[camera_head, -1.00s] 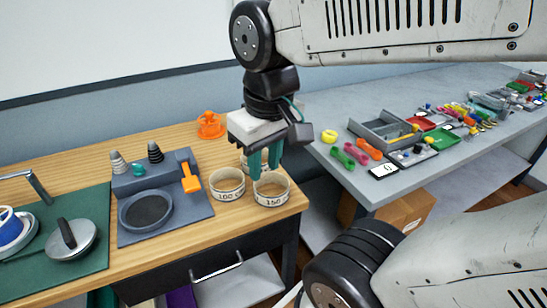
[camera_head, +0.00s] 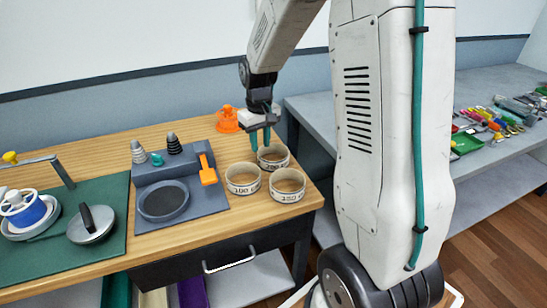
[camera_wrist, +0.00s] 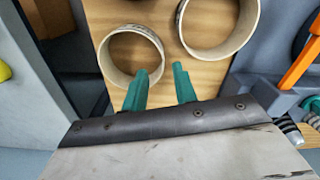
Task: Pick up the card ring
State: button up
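Three pale card rings with printed labels stand on the wooden bench: the "100" ring (camera_head: 243,189), the "150" ring (camera_head: 287,196) and the back ring (camera_head: 272,165), which seems to read "200". My gripper (camera_head: 260,137) is open and empty, with its green fingers just behind the back ring. In the wrist view the fingers (camera_wrist: 163,84) are spread, and the left one overlaps the near wall of a ring (camera_wrist: 107,60), apparently the back one. A second ring (camera_wrist: 252,30) shows at the top. Whether a finger touches the ring, I cannot tell.
An orange object (camera_head: 228,120) stands behind. The bench's right edge is close to the rings. A grey table (camera_head: 480,170) with small items stands at right.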

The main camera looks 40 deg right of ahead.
aim_at(260, 157)
notch_tip(260, 157, down, 6)
jog(key=shift+a+f, duration=0.15)
jog(key=shift+f, duration=0.1)
jog(key=shift+c, duration=0.3)
grip_shut()
